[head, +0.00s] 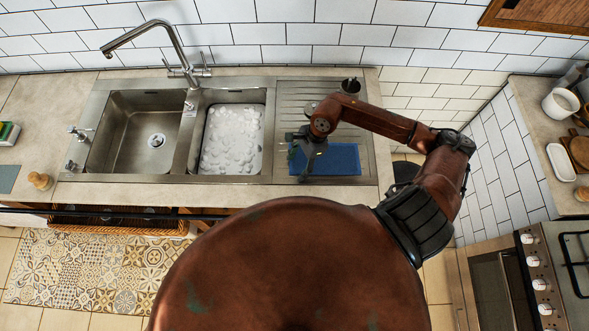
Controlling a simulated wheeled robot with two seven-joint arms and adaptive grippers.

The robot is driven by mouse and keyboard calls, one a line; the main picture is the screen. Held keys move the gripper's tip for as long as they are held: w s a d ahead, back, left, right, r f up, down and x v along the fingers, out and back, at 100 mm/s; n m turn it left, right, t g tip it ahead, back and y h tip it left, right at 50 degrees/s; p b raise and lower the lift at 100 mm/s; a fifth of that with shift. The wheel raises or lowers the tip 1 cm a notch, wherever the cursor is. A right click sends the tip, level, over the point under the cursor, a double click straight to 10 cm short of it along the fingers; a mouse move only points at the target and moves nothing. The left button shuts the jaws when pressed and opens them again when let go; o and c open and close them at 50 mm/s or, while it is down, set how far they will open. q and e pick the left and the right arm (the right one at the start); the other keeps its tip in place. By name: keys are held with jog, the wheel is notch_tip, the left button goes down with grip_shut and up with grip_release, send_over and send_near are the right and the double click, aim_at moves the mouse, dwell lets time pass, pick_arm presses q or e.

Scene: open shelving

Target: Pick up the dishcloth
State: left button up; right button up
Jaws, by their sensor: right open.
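The blue dishcloth (342,160) lies flat on the ridged metal drainboard (325,97), to the right of the two sink basins. My right gripper (304,158) is open and points down over the left end of the cloth. It hides part of that end. I cannot tell whether its fingers touch the cloth. My left gripper is not in view.
The left basin (130,150) is empty; the right basin (231,142) holds white foam. The tall faucet (181,48) stands behind them. A dark cup-like item (351,86) stands at the drainboard's back right. A stove (545,275) is at lower right.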

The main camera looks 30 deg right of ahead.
jog(key=shift+f, duration=0.15)
jog(key=shift+a+f+b, duration=0.1)
jog(key=shift+f+b, duration=0.2)
jog(key=shift+b, duration=0.15)
jog(key=shift+c, duration=0.5)
jog(key=shift+s+f, duration=0.15)
grip_shut()
dwell(0.4)
notch_tip(320, 180, up, 12)
jog(key=p, duration=0.5)
jog(key=shift+r, duration=0.2)
notch_tip(320, 180, up, 18)
jog(key=p, duration=0.6)
